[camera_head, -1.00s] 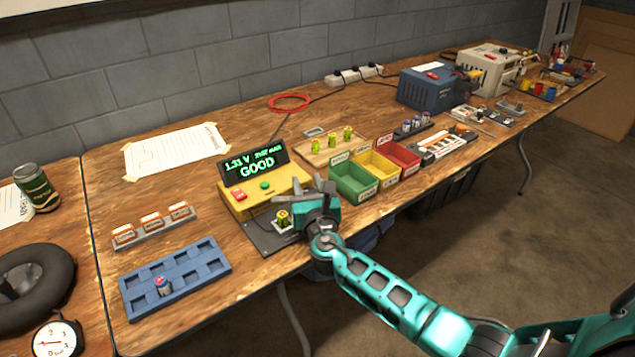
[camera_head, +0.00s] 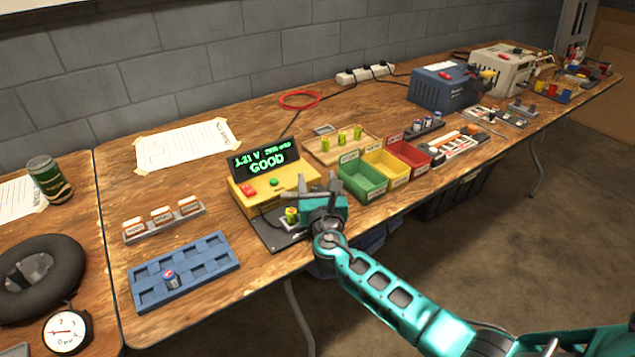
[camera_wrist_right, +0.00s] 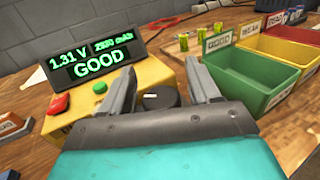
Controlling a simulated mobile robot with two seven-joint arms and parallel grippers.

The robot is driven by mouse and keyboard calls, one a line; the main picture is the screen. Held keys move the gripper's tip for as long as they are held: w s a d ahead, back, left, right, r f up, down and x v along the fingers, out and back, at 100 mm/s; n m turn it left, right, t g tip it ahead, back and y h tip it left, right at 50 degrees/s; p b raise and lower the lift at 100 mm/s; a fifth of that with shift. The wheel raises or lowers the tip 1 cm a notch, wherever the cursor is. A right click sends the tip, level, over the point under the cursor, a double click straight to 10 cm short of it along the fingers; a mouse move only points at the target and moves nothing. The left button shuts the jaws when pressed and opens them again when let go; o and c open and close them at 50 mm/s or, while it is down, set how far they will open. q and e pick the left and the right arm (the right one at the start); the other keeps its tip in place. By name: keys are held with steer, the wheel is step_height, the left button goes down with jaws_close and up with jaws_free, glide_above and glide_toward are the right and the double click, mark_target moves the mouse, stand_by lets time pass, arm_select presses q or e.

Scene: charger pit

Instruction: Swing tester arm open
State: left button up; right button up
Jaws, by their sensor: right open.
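The yellow battery tester (camera_head: 290,190) stands on the bench, its screen (camera_head: 262,160) reading 1.31 V and GOOD in green. A yellow-green battery (camera_head: 291,215) stands on the tester's dark base plate (camera_head: 268,236). My right gripper (camera_head: 308,192) is at the tester's right side, above the plate. In the right wrist view its two fingers (camera_wrist_right: 160,95) are apart, with a dark round part (camera_wrist_right: 160,99) of the tester showing between them. The tester arm itself is largely hidden by my gripper, so I cannot tell its position. My left gripper is not in view.
Green (camera_head: 362,189), yellow (camera_head: 386,177) and red bins (camera_head: 411,163) stand close to the right of my gripper. A blue slotted tray (camera_head: 205,272) with one battery lies at the left front. A wooden tray (camera_head: 318,158) with several batteries is behind.

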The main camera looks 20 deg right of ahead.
steer(key=shift+s, duration=0.1)
steer(key=shift+s+a, duration=0.1)
steer(key=shift+s, duration=0.25)
arm_select(q)
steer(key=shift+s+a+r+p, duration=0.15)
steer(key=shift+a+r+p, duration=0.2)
steer(key=shift+p, duration=0.45)
arm_select(e)
steer(key=v, duration=1.2)
